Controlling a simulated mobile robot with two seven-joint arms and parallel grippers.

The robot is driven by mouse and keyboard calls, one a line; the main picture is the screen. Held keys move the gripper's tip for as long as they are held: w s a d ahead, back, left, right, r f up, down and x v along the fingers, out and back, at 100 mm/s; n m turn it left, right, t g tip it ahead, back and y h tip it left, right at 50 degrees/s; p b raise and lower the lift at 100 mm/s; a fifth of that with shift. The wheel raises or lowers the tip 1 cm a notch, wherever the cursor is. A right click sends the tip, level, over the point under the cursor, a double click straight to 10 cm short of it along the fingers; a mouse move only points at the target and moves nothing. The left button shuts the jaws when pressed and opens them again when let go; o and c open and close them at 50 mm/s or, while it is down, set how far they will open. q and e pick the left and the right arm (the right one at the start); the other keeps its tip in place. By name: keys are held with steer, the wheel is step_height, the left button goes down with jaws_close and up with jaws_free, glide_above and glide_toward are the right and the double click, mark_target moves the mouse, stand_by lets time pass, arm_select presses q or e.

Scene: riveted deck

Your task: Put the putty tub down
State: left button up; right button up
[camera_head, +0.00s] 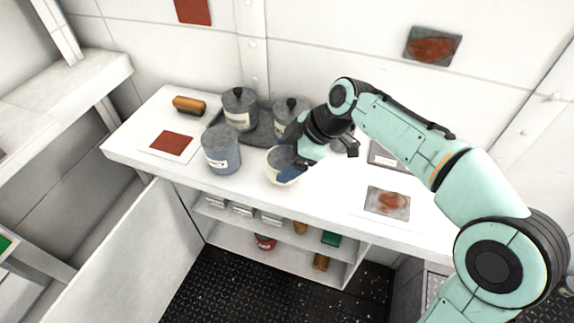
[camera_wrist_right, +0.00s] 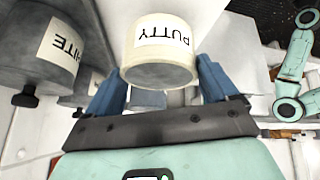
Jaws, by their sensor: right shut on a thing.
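The putty tub is a small cream tub with a grey top, at the middle of the white counter in the head view (camera_head: 281,178). My right gripper (camera_head: 295,163) is shut on it from the right side. In the right wrist view the tub (camera_wrist_right: 160,62) sits between the two blue fingers of the gripper (camera_wrist_right: 160,85), its PUTTY label upside down. I cannot tell whether its base touches the counter. My left gripper is not in view.
A grey tub (camera_head: 221,158) stands just left of the putty tub. Lidded pots (camera_head: 240,112) stand on a dark tray (camera_head: 259,137) behind. A brush (camera_head: 189,105), a red sample card (camera_head: 171,143) and a reddish sample (camera_head: 387,203) lie on the counter (camera_head: 325,197). Open shelves are below.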

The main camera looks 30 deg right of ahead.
mark_target(287, 165)
steer(key=shift+f, duration=1.45)
steer(key=shift+f+b, duration=0.1)
steer(key=shift+b, duration=0.25)
steer(key=o, duration=1.1)
steer(key=shift+c, duration=0.2)
steer(key=shift+s+d+r, duration=0.1)
steer(key=shift+r, duration=0.25)
steer(key=p+v, duration=0.2)
steer(key=v, duration=0.9)
steer(key=shift+r, duration=0.2)
steer(key=shift+s+d, duration=0.1)
steer(key=shift+s, duration=0.05)
